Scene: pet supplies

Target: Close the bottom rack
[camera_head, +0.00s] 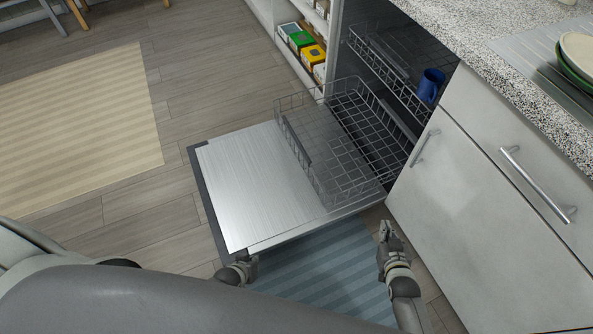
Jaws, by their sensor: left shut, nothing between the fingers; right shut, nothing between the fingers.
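The bottom rack (318,165) is an empty-looking wire basket. It is pulled partly out of the dishwasher over its lowered metal door (243,188). My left gripper (247,262) is shut and empty beside the door's near corner. My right gripper (385,233) is shut and empty over the blue striped mat, to the right of the door and in front of the cabinet. Neither gripper touches the rack.
The upper rack (378,70) holds a blue mug (430,86). A white cabinet (470,190) with metal handles stands to the right under a speckled counter (455,25) with plates. A blue striped mat (318,272) lies below. Open floor and a beige rug (80,130) are left.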

